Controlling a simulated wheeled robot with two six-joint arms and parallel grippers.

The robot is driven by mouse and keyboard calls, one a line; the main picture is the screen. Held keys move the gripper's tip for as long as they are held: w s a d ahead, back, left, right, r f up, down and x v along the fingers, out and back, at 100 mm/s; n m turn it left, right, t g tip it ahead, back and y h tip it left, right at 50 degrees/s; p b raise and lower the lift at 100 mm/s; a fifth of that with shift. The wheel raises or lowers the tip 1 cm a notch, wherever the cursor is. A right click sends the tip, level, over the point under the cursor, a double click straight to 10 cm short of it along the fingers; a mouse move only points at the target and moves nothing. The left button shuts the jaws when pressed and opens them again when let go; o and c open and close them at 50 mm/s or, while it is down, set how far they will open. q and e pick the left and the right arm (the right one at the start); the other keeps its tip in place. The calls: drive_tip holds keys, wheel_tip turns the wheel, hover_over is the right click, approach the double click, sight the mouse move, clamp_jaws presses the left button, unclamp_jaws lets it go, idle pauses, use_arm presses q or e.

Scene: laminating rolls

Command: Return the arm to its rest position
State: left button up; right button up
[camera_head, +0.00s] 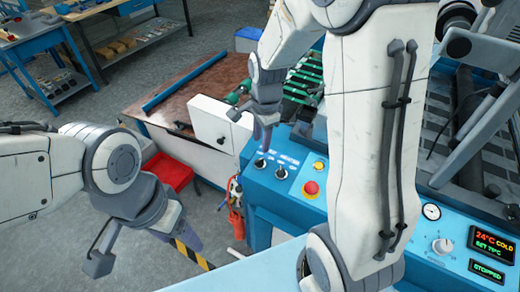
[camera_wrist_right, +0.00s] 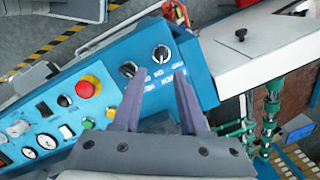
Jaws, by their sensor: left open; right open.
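My right arm reaches down across the middle of the head view. Its gripper (camera_head: 266,146) is over the blue control panel (camera_head: 300,190), close to two black knobs, one left (camera_head: 260,163) and one right (camera_head: 282,173). In the right wrist view the open fingers (camera_wrist_right: 158,82) point toward these two knobs, one at the left (camera_wrist_right: 128,69) and one at the right (camera_wrist_right: 161,52), with nothing held between them. Whether a fingertip touches the panel I cannot tell. My left gripper (camera_head: 187,236) hangs at lower left over the floor, apart from the machine, its fingers partly hidden.
The display (camera_head: 487,243) reads 24°C COLD, SET 70°C; below, STOPPED (camera_head: 487,271). A brown table (camera_head: 190,85), white box (camera_head: 218,122) and red bin (camera_head: 170,172) stand left.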

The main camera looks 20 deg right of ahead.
drive_tip(key=shift+s+r, duration=0.1)
drive_tip(key=shift+r, duration=0.45)
drive_tip(key=s+a+r+n, duration=0.2)
drive_tip(key=s+a+n, duration=0.5)
drive_tip(key=s+n, duration=0.4)
drive_tip(key=s+a+r+n+g, duration=0.1)
drive_tip(key=s+a+r+n, duration=0.2)
drive_tip(key=s+a+n, duration=0.4)
drive_tip(key=s+n, duration=0.3)
drive_tip(key=n, duration=0.2)
drive_tip(key=shift+s+a+n+y, duration=0.3)
drive_tip(key=shift+s+y, duration=0.1)
